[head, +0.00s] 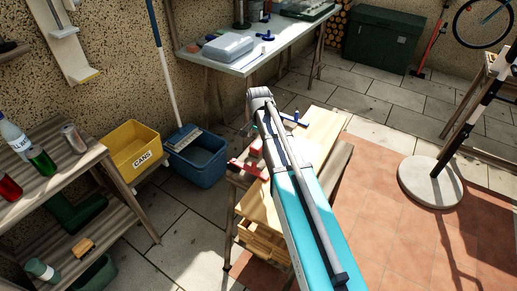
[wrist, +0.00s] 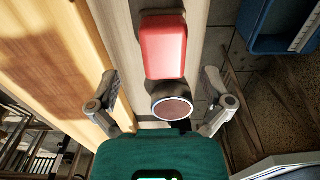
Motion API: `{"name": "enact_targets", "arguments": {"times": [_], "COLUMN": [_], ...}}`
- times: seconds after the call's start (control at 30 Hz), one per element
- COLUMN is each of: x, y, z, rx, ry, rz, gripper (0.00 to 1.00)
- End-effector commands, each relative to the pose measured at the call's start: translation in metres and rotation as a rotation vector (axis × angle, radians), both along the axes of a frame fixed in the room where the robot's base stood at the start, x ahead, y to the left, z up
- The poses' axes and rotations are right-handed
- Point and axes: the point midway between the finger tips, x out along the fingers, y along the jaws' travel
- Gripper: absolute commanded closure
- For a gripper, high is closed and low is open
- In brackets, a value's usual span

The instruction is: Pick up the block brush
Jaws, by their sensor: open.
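A red block with rounded edges (wrist: 163,46) lies on a grey-brown plank in the wrist view. It looks like the block brush, but no bristles show and I cannot be sure. My gripper (wrist: 161,75) is open, its fingers spread left and right, with the near end of the red block between the tips. Nothing is gripped. In the head view a small red thing (head: 255,146), perhaps the same block, shows on the wooden workbench (head: 318,137). My arm hides part of the bench and my gripper there.
A round brown disc with a pale rim (wrist: 173,107) sits just below the red block, between the fingers. A red clamp (head: 247,167) and a blue clamp (head: 293,119) are at the bench.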

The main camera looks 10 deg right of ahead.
Motion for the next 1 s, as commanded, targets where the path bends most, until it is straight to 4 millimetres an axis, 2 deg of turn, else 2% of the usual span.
{"name": "enact_targets", "arguments": {"times": [0.23,0.7,1.0], "x": [0.001,0.004,0.004], "y": [0.001,0.003,0.003], "z": [-0.011,-0.046,-0.052], "rx": [0.0,0.0,0.0], "ry": [0.0,0.0,0.0], "rz": [0.0,0.001,0.001], "gripper": [0.0,0.0,0.0]}}
